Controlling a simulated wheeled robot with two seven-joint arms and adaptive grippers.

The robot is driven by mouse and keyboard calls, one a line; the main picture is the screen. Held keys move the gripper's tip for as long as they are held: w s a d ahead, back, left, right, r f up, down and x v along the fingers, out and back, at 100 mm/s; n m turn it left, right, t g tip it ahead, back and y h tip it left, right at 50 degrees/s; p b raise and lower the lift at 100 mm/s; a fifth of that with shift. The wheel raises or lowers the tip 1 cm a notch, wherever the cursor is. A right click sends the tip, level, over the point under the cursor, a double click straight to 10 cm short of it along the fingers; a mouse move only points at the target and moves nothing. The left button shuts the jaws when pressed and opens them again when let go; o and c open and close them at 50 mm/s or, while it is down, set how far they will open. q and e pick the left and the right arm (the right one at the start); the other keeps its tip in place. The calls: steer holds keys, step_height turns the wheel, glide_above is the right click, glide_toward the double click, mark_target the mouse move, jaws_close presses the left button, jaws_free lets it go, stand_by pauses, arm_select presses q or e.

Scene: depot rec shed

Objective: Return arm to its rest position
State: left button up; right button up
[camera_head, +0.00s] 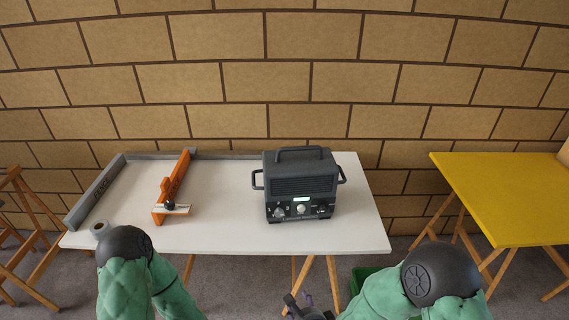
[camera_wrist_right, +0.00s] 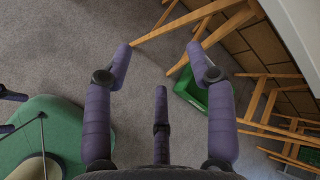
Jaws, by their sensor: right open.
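My right gripper (camera_head: 305,308) shows at the bottom edge of the head view, in front of the white table and below its top. In the right wrist view its purple padded fingers (camera_wrist_right: 159,54) are spread wide, with nothing between them but grey floor. It touches nothing that I can see. My right arm is folded low at the bottom right of the head view. My left arm is at the bottom left, its gripper out of that view. Purple finger parts at the left edge of the right wrist view look like my left gripper (camera_wrist_right: 8,110), mostly cut off.
The white table (camera_head: 225,215) carries a dark radio-like box (camera_head: 302,183), an orange tool (camera_head: 173,185), a grey bar (camera_head: 95,190) and a tape roll (camera_head: 98,229). A green crate (camera_wrist_right: 190,92) is under it. A yellow table (camera_head: 505,195) stands right, wooden trestles (camera_head: 18,205) left.

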steer(key=s+d+f+n+g+y+p, duration=0.1)
steer(key=s+d+f+n+g+p, duration=0.2)
steer(key=s+f+n+g, duration=0.6)
steer(key=s+d+f+n, duration=0.1)
steer(key=s+f+n, duration=0.1)
steer(key=s+n, duration=0.3)
steer(key=shift+d+f+n+g+y+p, duration=0.2)
steer(key=shift+d+n+g+y+p, duration=0.15)
steer(key=shift+n, duration=1.85)
